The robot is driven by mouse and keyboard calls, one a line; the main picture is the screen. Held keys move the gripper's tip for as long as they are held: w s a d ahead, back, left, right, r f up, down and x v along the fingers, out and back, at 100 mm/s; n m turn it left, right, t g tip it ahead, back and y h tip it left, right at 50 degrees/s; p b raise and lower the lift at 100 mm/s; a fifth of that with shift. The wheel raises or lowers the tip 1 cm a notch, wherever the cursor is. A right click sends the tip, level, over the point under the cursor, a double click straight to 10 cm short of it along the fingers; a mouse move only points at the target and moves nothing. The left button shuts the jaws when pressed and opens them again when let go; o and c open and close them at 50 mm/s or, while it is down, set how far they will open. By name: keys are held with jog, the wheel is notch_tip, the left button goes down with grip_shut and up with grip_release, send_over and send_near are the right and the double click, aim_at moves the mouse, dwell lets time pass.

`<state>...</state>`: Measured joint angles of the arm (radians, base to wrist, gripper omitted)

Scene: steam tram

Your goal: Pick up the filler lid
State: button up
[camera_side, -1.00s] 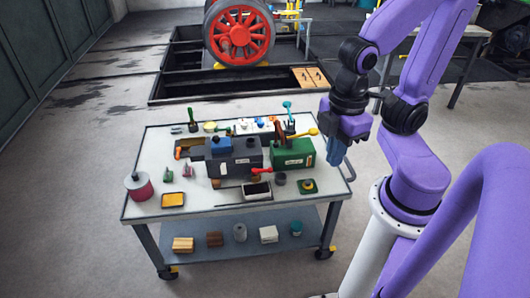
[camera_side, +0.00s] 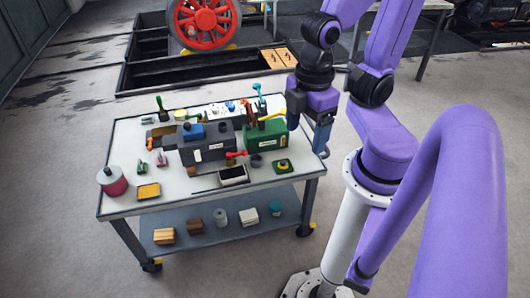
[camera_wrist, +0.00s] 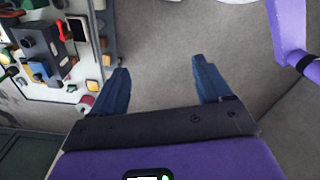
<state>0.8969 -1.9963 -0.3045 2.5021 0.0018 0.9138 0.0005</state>
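I cannot tell for sure which part is the filler lid. A small green square piece with a yellow centre (camera_side: 283,167) lies near the right front of the cart top, and a small dark round piece (camera_side: 256,161) stands left of it. My gripper (camera_side: 321,140) hangs at the right edge of the cart, to the right of both pieces and apart from them. In the wrist view my gripper (camera_wrist: 162,80) has its two blue fingers spread wide, with only bare floor between them. The cart's parts show at the upper left there, too small to name surely.
The cart top (camera_side: 125,150) is crowded: a green block (camera_side: 265,140), a dark grey block (camera_side: 205,148), a black-edged tray (camera_side: 233,175), a pink-red can (camera_side: 112,182) and a yellow-topped box (camera_side: 148,191). Blocks sit on its lower shelf (camera_side: 190,218).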

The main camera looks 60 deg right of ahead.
jog(key=w+d+f+n, duration=0.1)
jog(key=w+d+f, duration=0.45)
jog(key=w, duration=0.45)
jog(key=w+d+f+n, duration=0.2)
jog(key=w+d+f, duration=0.2)
jog(key=w+f, duration=0.45)
jog(key=n, duration=0.2)
send_over(283, 165)
notch_tip(283, 165, down, 15)
jog(key=f, duration=1.1)
jog(key=shift+w+f, duration=0.15)
jog(key=shift+w, duration=0.25)
jog(key=shift+s+a+f, duration=0.1)
jog(key=shift+s+f, duration=0.1)
jog(key=shift+f, duration=1.15)
jog(key=shift+s+f, duration=0.15)
jog(key=shift+f, duration=1.15)
